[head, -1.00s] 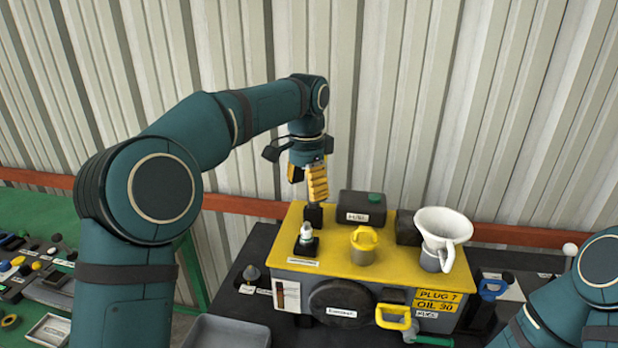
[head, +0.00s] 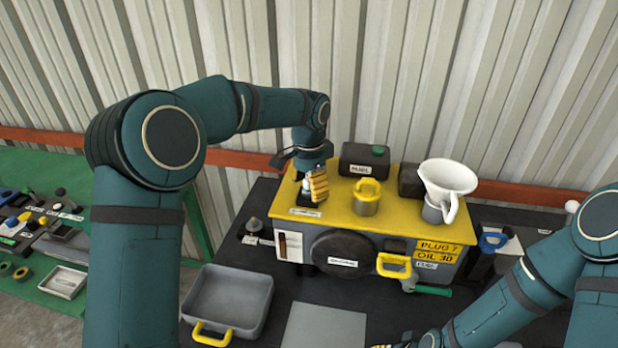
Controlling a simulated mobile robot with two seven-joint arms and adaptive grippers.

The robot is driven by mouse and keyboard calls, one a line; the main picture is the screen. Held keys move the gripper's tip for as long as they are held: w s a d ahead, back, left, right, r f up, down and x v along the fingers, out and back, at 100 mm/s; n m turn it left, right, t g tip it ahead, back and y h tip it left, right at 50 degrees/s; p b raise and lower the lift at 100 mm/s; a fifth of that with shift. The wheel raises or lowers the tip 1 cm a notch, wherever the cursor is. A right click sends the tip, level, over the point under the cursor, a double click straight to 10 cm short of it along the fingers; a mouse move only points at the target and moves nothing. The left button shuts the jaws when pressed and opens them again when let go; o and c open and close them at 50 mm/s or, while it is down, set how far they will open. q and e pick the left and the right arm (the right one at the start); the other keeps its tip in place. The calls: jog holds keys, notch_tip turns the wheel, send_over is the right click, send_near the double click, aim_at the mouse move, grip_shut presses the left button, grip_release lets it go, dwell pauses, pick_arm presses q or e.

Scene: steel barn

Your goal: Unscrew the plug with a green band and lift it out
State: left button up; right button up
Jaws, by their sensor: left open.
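The machine has a yellow top (head: 335,222) and grey sides. A small pale fitting in a black square base (head: 304,200) stands at the top's left end, behind a white label. It is mostly hidden now by my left gripper (head: 313,195), and I cannot make out its green band. My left gripper is open and points down, its yellow finger pads right at the fitting. I cannot tell whether the fingers touch it. My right gripper (head: 405,342) is only partly visible at the bottom edge, and its jaws are not clear.
A yellow-handled cap (head: 367,203) and a white funnel (head: 446,178) stand on the top to the right. A black box (head: 362,163) with a green cap is behind. A grey tray (head: 228,300) and a grey plate (head: 325,328) lie in front.

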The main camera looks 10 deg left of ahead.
pick_arm(q)
grip_shut()
jog(key=shift+n, duration=0.5)
jog(key=shift+c, duration=1.2)
grip_release()
jog(key=shift+r, duration=0.15)
